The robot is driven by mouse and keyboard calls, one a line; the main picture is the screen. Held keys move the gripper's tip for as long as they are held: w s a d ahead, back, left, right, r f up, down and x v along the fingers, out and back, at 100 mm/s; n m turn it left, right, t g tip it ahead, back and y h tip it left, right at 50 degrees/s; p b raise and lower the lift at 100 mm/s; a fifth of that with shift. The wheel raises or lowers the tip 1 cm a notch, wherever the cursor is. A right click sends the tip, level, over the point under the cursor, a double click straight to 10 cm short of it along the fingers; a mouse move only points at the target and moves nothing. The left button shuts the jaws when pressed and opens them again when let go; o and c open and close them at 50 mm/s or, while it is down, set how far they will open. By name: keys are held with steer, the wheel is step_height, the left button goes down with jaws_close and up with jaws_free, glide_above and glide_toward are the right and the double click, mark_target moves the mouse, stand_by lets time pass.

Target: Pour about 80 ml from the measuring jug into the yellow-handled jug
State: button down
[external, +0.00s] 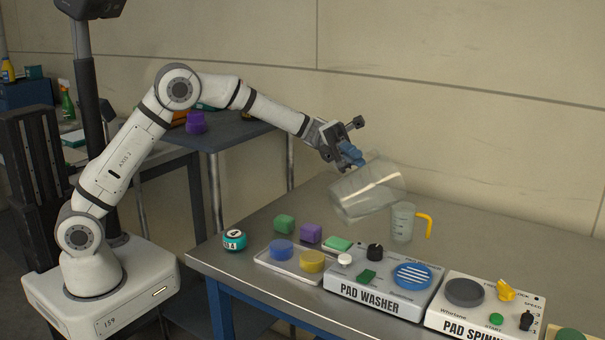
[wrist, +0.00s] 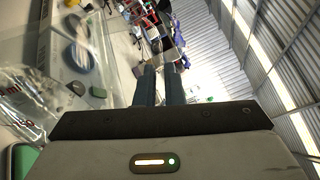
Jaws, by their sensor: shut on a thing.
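The measuring jug (external: 367,190) is a large clear vessel. It hangs strongly tilted above the bench in the external view, up and to the left of the yellow-handled jug. My gripper (external: 351,154) is shut on it at its upper side; the grip itself is hard to make out. The yellow-handled jug (external: 402,222) is smaller, clear and upright on the bench, its handle to the right. No stream shows between the jugs, and I cannot tell the liquid level in either. In the wrist view my gripper's fingers (wrist: 160,85) show, with clear glare-covered walls (wrist: 35,95) at the left.
The pad washer (external: 385,285) and pad spinner (external: 485,310) stand at the bench's front. A tray (external: 290,268) with coloured pads and a teal round item (external: 234,240) lie to the left. The bench (external: 500,240) is clear to the right of the yellow-handled jug.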

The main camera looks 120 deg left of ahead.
mark_target(366, 147)
steer(key=shift+w+a+r+n+p, duration=0.45)
steer(key=shift+a+p, duration=0.1)
steer(key=shift+p, duration=1.5)
steer(key=shift+w+a+r+n+p, duration=0.35)
steer(key=shift+a+r+p, duration=0.15)
steer(key=shift+p, duration=1.5)
steer(key=shift+f, duration=0.1)
